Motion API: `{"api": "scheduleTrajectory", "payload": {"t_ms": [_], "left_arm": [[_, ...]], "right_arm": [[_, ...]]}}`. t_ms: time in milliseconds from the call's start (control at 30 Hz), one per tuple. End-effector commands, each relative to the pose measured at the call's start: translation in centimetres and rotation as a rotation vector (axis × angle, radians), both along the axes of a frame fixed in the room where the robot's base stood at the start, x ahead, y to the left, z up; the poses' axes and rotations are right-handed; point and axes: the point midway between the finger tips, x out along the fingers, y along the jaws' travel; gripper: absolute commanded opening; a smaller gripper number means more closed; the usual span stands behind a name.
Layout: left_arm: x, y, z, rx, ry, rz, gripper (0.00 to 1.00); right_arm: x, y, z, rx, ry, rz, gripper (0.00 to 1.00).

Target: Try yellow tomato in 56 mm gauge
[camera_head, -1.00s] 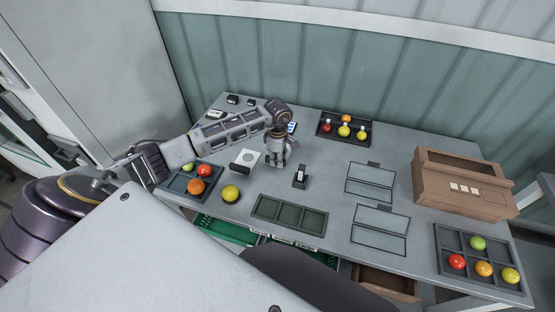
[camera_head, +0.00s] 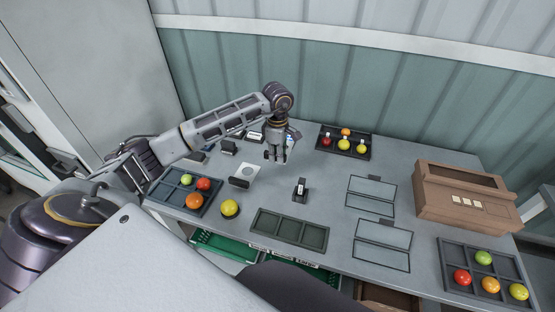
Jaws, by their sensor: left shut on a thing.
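A yellow tomato (camera_head: 230,208) rests on the table at the front left, apart from my gripper. A white plate with a round hole (camera_head: 248,172) and a dark handle (camera_head: 239,183), gauge-like, stands left of my left gripper; I cannot read its size. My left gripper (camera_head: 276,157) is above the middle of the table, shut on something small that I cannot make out. A small black stand with a pale label (camera_head: 301,188) is to its right. My right gripper is not in view.
A left tray (camera_head: 174,199) holds red, orange and green tomatoes. An empty divided tray (camera_head: 291,229) lies at the front. A back rack (camera_head: 326,148) and a right tray (camera_head: 450,284) hold tomatoes. A brown box (camera_head: 464,200) stands right. Two outlined areas (camera_head: 371,196) are clear.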

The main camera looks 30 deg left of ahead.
Motion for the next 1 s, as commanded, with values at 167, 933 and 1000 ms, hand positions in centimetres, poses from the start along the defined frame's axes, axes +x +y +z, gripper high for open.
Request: {"api": "scheduleTrajectory", "payload": {"t_ms": [167,933,1000], "left_arm": [[0.0,0.0,0.1,0.000,0.000,0.000,0.00],[1.1,-0.4,2.6,0.000,-0.001,-0.004,0.00],[1.3,-0.6,3.1,0.000,-0.001,-0.007,0.00]], "right_arm": [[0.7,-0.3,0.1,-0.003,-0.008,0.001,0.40],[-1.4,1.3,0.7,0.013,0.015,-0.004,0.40],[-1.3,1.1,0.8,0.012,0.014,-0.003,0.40]]}}
